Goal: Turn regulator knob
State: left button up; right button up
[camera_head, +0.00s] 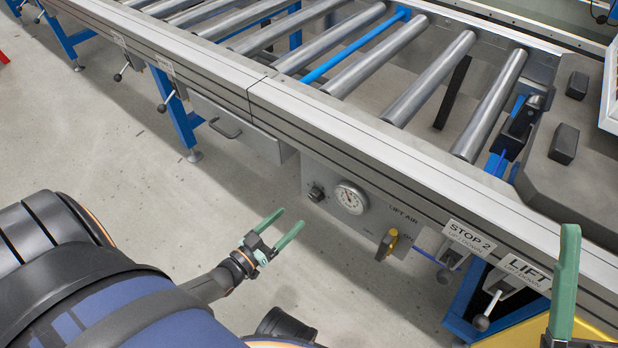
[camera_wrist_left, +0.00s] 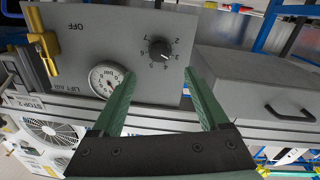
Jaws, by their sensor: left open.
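The black regulator knob (camera_head: 316,193) sits on the grey LIFT AIR panel under the conveyor's side rail, beside a round pressure gauge (camera_head: 350,198). In the left wrist view the knob (camera_wrist_left: 159,51) has a white pointer mark and a ring of numbers around it. My left gripper (camera_head: 291,217) is open and empty, in front of and below the knob, apart from it. In the wrist view its green fingers lie to either side of the knob's line, and one covers part of the gauge. My right gripper (camera_head: 567,270) shows only one green finger, at the right edge.
A yellow-handled valve (camera_head: 388,244) sits on the same panel, right of the gauge. A grey drawer box (camera_head: 236,128) with a handle hangs left of the panel. STOP 2 (camera_head: 469,238) and LIFT (camera_head: 524,271) levers are farther right. The floor before the panel is clear.

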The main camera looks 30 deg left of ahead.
aim_at(313, 197)
pick_arm(q)
jog(key=w, duration=0.3)
jog(key=w+d+b, duration=0.1)
jog(key=w, duration=0.2)
jog(key=w+b, duration=0.1)
jog(key=w, duration=0.2)
jog(key=shift+d, duration=0.15)
jog(key=shift+s, duration=0.1)
grip_shut()
